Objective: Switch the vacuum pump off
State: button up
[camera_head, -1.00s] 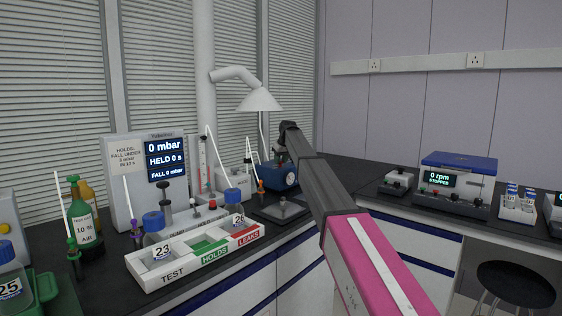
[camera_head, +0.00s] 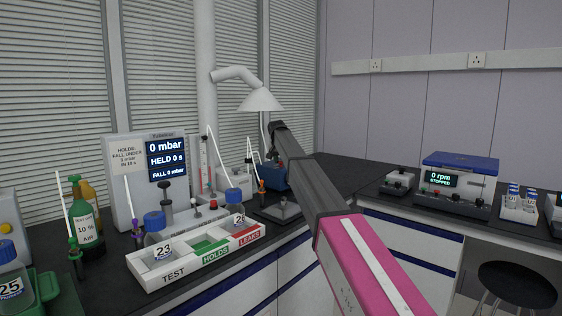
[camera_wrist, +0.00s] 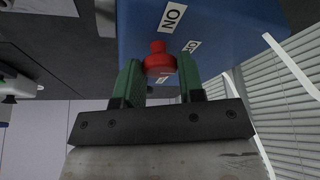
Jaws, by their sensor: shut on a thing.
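The blue vacuum pump (camera_head: 271,177) stands on the bench beyond the tray. My arm partly covers it in the head view. In the wrist view the blue pump housing (camera_wrist: 225,22) fills the upper middle, with white labels that appear upside down. A red knob (camera_wrist: 158,62) sticks out from the housing. My gripper (camera_wrist: 161,72) has its two green fingers on either side of the red knob and is shut on it. The fingers and knob are hidden behind my arm in the head view.
A white tray (camera_head: 150,285) labelled TEST, HOLDS and LEAKS lies in front, holding bottles 23 (camera_head: 158,243) and 26 (camera_head: 236,222). The gauge panel (camera_head: 125,199) reads 0 mbar. A lamp-like hood (camera_head: 260,100) hangs above the pump. A centrifuge (camera_head: 458,183) stands at right.

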jog(key=shift+m, duration=0.4)
jog(key=o, duration=0.9)
jog(key=shift+r, duration=0.1)
jog(key=v, duration=1)
jog(key=shift+s+a+r, duration=0.15)
jog(key=shift+a+r, duration=0.05)
jog(key=shift+r, duration=0.1)
